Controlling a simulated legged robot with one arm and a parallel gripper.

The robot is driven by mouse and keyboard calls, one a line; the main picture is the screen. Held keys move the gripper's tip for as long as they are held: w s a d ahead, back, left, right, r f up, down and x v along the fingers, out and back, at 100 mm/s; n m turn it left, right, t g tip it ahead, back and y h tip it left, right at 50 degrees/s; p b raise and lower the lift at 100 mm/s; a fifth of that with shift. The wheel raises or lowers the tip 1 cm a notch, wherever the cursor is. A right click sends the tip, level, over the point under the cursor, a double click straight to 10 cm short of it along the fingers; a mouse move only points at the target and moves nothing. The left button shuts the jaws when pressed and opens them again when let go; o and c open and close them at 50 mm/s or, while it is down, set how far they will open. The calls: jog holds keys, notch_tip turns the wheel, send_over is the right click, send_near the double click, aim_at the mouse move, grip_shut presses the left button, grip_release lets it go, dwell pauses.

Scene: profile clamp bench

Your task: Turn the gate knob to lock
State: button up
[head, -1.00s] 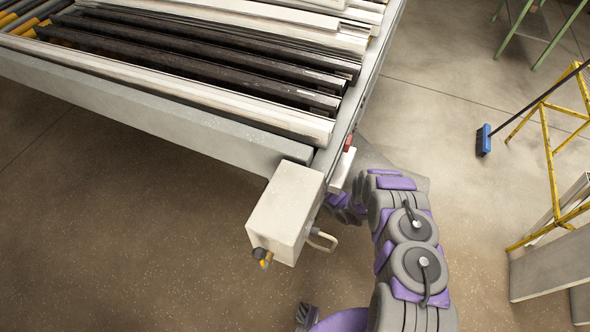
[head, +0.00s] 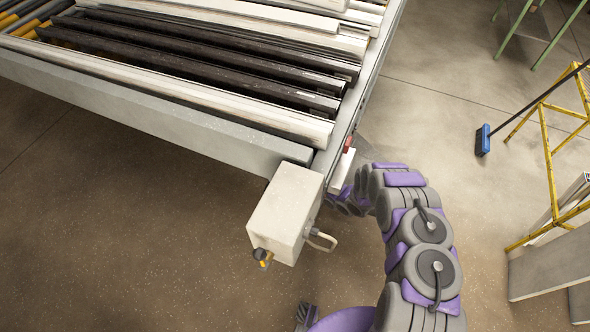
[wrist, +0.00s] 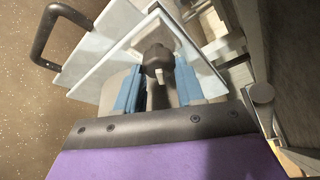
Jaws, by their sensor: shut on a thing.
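The gate knob (wrist: 156,58) shows in the wrist view as a dark round knob on a pale plate (wrist: 186,50). A small light mark shows on its near side. My gripper (wrist: 157,88) has a blue pad on either side of the knob and is shut on it. The knob's angle relative to its lock position cannot be read. In the head view my arm curves down beside the table's corner; the fingers and knob are hidden there.
A pale box (head: 285,213) with a looped handle (head: 322,240) hangs at the table's (head: 150,108) near corner, close to my arm. Dark and white profiles lie on the table.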

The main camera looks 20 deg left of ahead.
jog(key=shift+f, duration=0.15)
jog(key=o, duration=1)
jog(key=shift+a, duration=0.1)
jog(key=shift+o, duration=0.2)
